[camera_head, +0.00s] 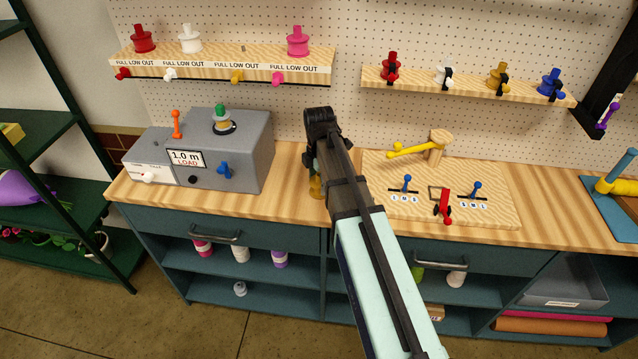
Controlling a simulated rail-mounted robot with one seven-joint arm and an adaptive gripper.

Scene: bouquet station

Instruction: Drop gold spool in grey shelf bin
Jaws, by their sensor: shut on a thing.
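My gripper (312,172) is near the middle of the view, above the wooden counter between the grey machine and the pale board. It is shut on the gold spool (316,188). Only the lower part of the spool shows under the black fingers; my arm hides the rest. I cannot tell whether the spool touches the counter. The grey shelf bin (563,292) sits in an open compartment under the counter at the lower right, with a white label on its front. It is well to the right of my gripper and lower.
A grey machine (253,162) labelled 1.0 m LOAD stands to the left. A pale board (490,205) with small levers and a yellow arm lies to the right. Wall shelves hold spools, including another gold one (498,76). Rolled material (550,326) lies under the bin.

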